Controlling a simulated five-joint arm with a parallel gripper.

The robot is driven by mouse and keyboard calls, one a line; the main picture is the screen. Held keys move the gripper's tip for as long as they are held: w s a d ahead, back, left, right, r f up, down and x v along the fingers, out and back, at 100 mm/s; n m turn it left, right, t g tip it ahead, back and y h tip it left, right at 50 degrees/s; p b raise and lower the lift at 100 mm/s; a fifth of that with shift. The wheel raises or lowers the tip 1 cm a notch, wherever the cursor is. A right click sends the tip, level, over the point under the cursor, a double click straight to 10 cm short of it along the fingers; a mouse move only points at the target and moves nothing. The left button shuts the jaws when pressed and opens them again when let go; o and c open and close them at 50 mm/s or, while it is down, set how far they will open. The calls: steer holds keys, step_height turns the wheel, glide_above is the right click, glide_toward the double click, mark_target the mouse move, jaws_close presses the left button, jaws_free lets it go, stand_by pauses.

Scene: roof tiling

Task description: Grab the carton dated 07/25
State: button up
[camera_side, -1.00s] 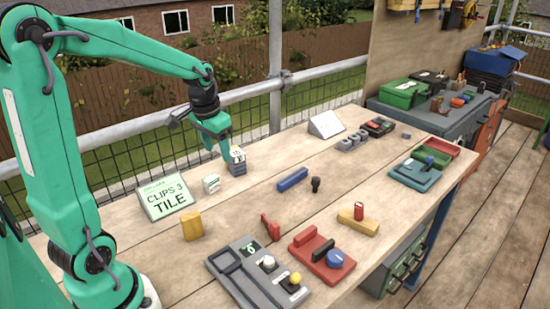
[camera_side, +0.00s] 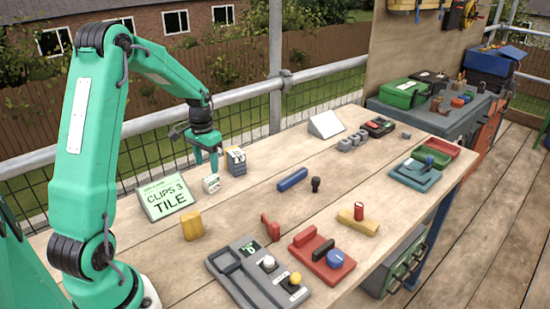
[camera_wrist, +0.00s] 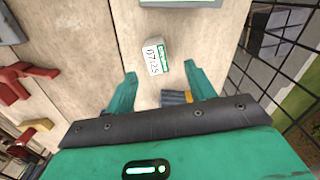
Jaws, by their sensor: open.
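A small white carton with a green band (camera_wrist: 156,58) shows "07/25" in the wrist view, just ahead of my fingertips. In the side view the small white carton (camera_side: 211,184) stands on the bench beside the sign. My gripper (camera_side: 206,160) points down close above and behind it. In the wrist view my gripper (camera_wrist: 160,84) is open, with nothing held. A dark grey carton with a pale label (camera_side: 236,161) stands just right of my gripper; its printing is too small to read. In the wrist view my gripper partly hides a dark and yellow thing (camera_wrist: 175,97).
The "CLIPS 3 TILE" sign (camera_side: 167,198) stands left of the white carton. A yellow block (camera_side: 191,225) is nearer the front, a blue bar (camera_side: 292,179) to the right. A railing (camera_side: 240,101) runs behind the bench. Bench around the blue bar is mostly clear.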

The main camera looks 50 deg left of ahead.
mark_target(211, 178)
steer(key=shift+w+d+f, duration=0.1)
steer(key=shift+d+f, duration=0.05)
steer(key=shift+f, duration=1.75)
steer(key=shift+d+f, duration=0.1)
steer(key=shift+f, duration=1.75)
steer(key=c, duration=1)
steer(key=shift+c, duration=0.2)
steer(key=shift+r, duration=0.15)
steer(key=shift+r, duration=0.5)
steer(key=r, duration=0.3)
steer(key=shift+d+r, duration=0.1)
steer(key=shift+d, duration=0.15)
steer(key=d+r, duration=0.6)
steer(key=d, duration=0.5)
steer(key=shift+w+r, duration=0.25)
